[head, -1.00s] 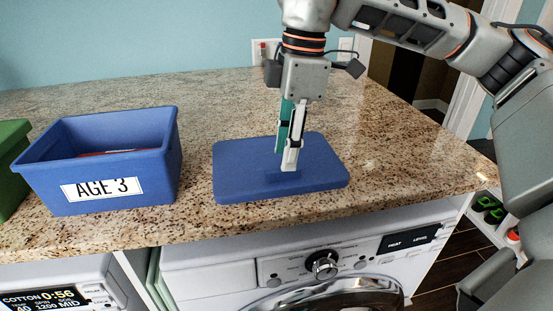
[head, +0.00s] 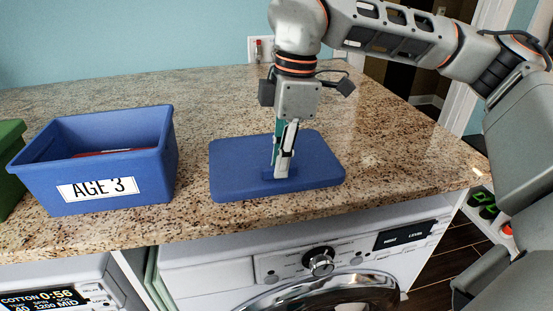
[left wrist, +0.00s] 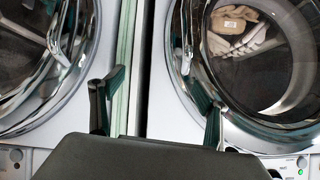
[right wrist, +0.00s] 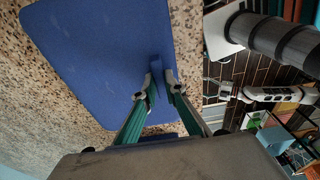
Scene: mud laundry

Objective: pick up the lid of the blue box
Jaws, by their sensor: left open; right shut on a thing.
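The blue lid (head: 235,172) lies flat on the granite counter, to the right of the open blue box (head: 118,168) labelled AGE 3. My right gripper (head: 283,172) points straight down over the lid and is shut on its raised handle. In the right wrist view the lid (right wrist: 105,55) fills the upper left, and the fingertips (right wrist: 160,82) hold the handle between them. I cannot tell any gap between lid and counter. My left gripper (left wrist: 160,95) is open and empty in front of the washers, and it is not in the head view.
A green box (head: 8,165) stands at the far left of the counter (head: 370,130). Something reddish lies inside the blue box. Washing machines (head: 340,262) stand under the counter's front edge. The counter behind and right of the lid is clear.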

